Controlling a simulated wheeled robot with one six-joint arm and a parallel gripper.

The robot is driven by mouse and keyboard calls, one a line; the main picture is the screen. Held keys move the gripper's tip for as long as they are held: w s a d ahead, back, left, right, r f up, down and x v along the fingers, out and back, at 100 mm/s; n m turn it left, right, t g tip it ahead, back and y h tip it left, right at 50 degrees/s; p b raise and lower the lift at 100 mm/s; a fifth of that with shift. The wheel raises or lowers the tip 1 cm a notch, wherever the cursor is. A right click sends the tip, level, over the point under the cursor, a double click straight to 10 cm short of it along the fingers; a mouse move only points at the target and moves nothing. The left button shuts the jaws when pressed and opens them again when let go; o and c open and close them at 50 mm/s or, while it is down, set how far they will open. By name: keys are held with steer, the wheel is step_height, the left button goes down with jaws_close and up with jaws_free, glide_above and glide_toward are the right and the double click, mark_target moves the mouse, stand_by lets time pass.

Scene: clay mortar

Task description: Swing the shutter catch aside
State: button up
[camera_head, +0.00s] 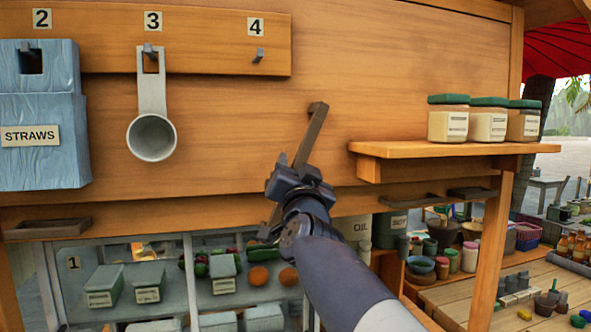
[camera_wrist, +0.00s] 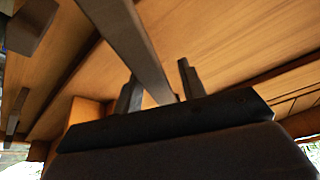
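The shutter catch (camera_head: 311,138) is a long dark brown bar on the wooden panel. It is tilted, with its top end to the right and its lower end to the left, below my gripper. My gripper (camera_head: 291,176) is at the middle of the bar and hides part of it. In the wrist view the catch (camera_wrist: 130,40) runs down between the two dark fingers of my gripper (camera_wrist: 160,82). The fingers stand apart, one on each side of the bar, with a gap visible at the right finger. The lower contact is hidden by the gripper body.
A shelf (camera_head: 440,149) with several green-lidded jars stands out to the right. A grey scoop (camera_head: 152,135) and a blue straws box (camera_head: 40,150) hang at the left. Below are a ledge (camera_head: 130,214) and a glass case. The panel around the catch is clear.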

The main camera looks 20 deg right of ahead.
steer(key=shift+o, duration=0.3)
steer(key=shift+s+f, duration=0.1)
steer(key=b+v, duration=0.1)
steer(key=v, duration=0.9)
steer(key=shift+s, duration=0.3)
steer(key=shift+w, duration=0.1)
